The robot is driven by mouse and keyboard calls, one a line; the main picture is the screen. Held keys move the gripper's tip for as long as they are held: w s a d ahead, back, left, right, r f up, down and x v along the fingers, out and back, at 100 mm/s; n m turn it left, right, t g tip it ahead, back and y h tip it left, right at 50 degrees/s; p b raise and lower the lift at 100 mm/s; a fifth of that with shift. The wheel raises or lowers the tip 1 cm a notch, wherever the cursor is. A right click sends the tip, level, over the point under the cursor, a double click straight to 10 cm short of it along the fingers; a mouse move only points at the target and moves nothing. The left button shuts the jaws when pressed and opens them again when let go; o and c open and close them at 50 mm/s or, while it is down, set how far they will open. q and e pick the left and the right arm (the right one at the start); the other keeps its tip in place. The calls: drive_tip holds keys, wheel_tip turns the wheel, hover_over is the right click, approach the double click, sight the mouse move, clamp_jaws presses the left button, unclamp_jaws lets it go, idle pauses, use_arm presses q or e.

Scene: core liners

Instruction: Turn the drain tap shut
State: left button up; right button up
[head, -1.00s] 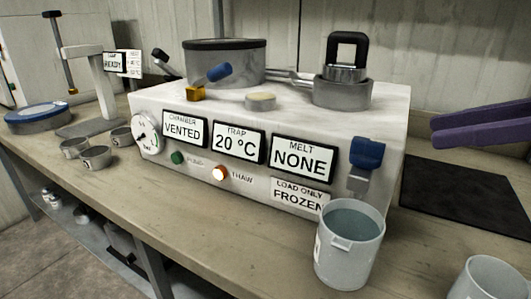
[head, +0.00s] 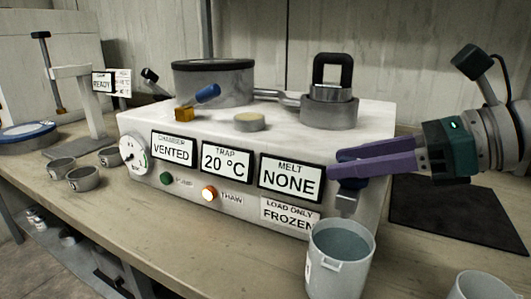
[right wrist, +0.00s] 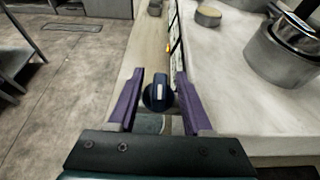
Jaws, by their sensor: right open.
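The drain tap is on the right end of the white machine's front. Its blue handle (head: 352,184) is partly hidden behind my right gripper (head: 334,164), and its metal spout (head: 345,201) shows below. In the right wrist view the dark blue handle (right wrist: 158,96) with a pale stripe lies between the two purple fingers of my right gripper (right wrist: 159,78). The gripper is open, with a gap visible on each side of the handle. A grey beaker (head: 340,262) stands below the spout with liquid in it. My left gripper is not in view.
A second blue-handled valve (head: 207,93) is on top. Another cup (head: 480,286) stands at front right. A dark mat (head: 450,215) lies right of the machine.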

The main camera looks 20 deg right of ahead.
drive_tip(key=shift+c, duration=0.2)
clamp_jaws()
idle(0.4)
